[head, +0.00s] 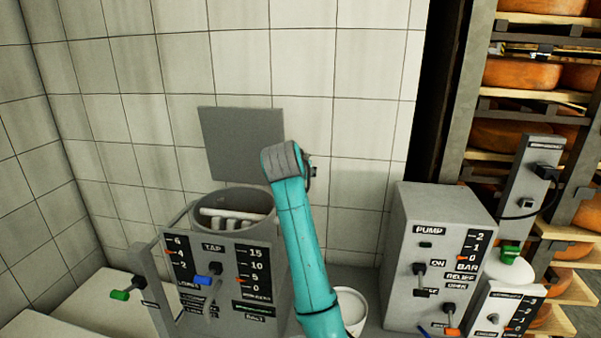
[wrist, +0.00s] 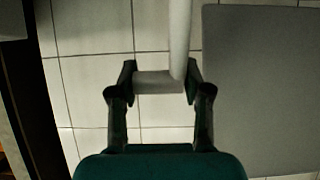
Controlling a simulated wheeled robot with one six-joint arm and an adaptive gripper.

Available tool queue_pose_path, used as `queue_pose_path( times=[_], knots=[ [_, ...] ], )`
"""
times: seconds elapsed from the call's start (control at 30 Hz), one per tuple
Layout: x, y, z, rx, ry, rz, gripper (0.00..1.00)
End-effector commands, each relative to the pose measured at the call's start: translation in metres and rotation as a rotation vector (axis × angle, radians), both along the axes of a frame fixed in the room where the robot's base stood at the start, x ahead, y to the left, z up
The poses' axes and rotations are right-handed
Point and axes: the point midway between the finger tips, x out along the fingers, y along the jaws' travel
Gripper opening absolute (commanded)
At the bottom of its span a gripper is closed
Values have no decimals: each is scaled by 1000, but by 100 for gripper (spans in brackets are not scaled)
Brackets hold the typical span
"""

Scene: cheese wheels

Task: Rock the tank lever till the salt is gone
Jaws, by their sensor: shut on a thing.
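The grey tank (head: 270,240) stands left of centre in the head view, its round top open with pale bars inside. Its front carries a TAP label, a blue-tipped tap handle (head: 208,280) and two scales. The right scale (head: 246,272) runs from 15 to 0, with an orange mark low on it. In the wrist view, my gripper (wrist: 160,76) is shut on a grey crosspiece (wrist: 158,84) joined to a pale upright rod (wrist: 180,35), seemingly the tank lever. In the head view my teal arm hides the grip. Any salt is not distinguishable.
A grey square plate (head: 243,143) stands behind the tank against the tiled wall. Right of my arm are a white bucket (head: 351,304) and a grey PUMP box (head: 428,262). A rack of cheese wheels (head: 520,75) fills the right. A green-tipped handle (head: 125,293) is left.

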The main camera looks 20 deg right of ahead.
Motion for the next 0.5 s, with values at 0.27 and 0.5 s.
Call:
queue_pose_path(
  times=[0.27, 0.5],
  knots=[
    [0, -7, 1, -5, -4, -10, 0],
    [0, -5, 1, -4, -3, -7, 71]
  ],
)
